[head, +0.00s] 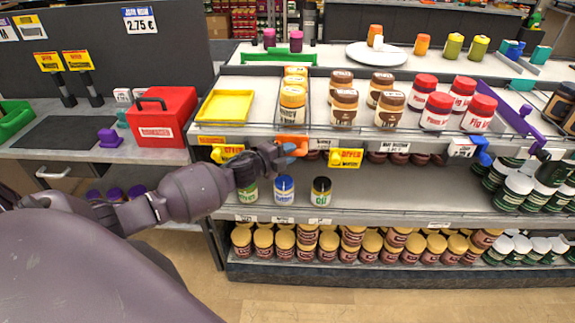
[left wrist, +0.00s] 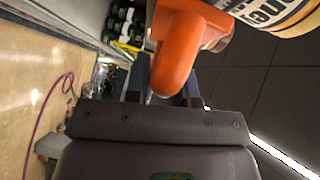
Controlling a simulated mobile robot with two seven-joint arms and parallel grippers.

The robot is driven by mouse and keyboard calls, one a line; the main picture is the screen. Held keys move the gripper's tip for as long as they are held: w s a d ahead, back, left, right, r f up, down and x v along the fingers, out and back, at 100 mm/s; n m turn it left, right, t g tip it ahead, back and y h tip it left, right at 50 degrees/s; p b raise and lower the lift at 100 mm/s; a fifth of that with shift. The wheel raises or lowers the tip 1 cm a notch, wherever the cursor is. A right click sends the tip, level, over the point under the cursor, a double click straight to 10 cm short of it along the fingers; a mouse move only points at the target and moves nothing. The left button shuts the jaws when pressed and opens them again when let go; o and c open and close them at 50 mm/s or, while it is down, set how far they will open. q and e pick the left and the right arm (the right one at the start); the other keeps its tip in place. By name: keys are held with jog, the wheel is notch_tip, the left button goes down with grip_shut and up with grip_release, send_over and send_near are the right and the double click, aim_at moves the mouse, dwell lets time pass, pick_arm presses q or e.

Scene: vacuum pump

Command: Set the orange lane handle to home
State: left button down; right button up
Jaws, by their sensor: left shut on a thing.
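The orange lane handle (head: 292,139) is at the front edge of the upper shelf, below the lane of honey jars (head: 292,103). My left gripper (head: 285,150) is at this handle, its fingers bluish at the tips. In the left wrist view the orange handle (left wrist: 178,58) stands between the two fingers of my left gripper (left wrist: 166,88), which is shut on it. The fingers hide part of the handle in both views. My right gripper is not in view.
A yellow tag (head: 345,158) hangs just right of my gripper. A blue handle (head: 481,150) and a purple bar (head: 516,108) are farther right. Jars (head: 284,190) stand on the shelf below my gripper. A red toolbox (head: 163,118) sits on the left counter.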

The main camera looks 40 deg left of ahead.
pick_arm(q)
jog(key=shift+a+r, duration=0.1)
jog(key=c, duration=1)
grip_release()
jog(key=shift+w, duration=0.25)
jog(key=v, duration=1.1)
